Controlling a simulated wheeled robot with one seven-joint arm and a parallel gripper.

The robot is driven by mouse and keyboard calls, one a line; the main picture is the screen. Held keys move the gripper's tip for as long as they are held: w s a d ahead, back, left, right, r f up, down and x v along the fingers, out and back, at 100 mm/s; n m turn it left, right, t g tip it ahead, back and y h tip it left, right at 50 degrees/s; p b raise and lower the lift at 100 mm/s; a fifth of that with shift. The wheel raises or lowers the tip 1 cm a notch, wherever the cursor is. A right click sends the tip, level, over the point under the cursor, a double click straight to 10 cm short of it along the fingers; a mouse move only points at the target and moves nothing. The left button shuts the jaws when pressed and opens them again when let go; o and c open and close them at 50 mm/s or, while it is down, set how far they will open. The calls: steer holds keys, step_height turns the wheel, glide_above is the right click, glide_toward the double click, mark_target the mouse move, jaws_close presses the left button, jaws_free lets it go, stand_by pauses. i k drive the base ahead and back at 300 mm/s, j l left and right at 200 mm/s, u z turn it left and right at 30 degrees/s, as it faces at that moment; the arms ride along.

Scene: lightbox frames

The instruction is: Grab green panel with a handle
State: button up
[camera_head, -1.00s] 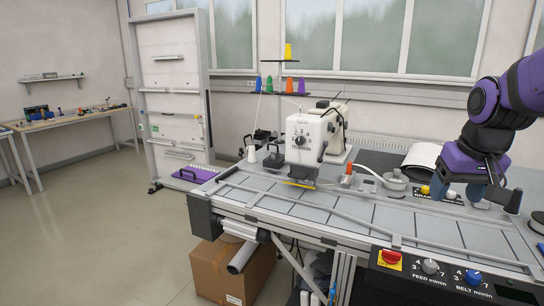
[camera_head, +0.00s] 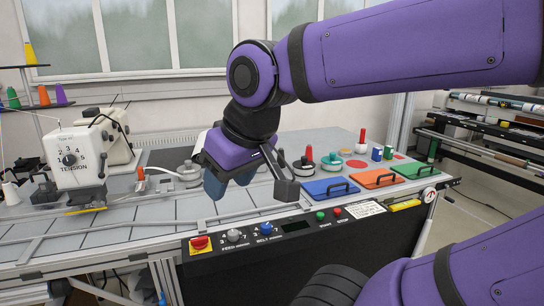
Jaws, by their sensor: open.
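The green panel (camera_head: 415,170) with a dark handle lies flat on the right end of the worktable. It is the rightmost of a row of coloured panels with handles. My gripper (camera_head: 228,183) hangs over the middle of the table, well to the left of the green panel. Nothing covers the green panel from this view.
An orange panel (camera_head: 372,178) and a blue panel (camera_head: 330,189) lie left of the green one. Small coloured cylinders and a red-topped tool (camera_head: 360,141) stand behind them. A sewing machine (camera_head: 78,160) stands at the left. A control panel (camera_head: 270,229) runs along the front edge.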

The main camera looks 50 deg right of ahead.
mark_target(417, 170)
steer(key=z, duration=2.55)
steer(key=i+l+u, duration=0.2)
steer(key=i+l, duration=0.8)
steer(key=i+l+u, duration=0.15)
steer(key=i+l, duration=0.95)
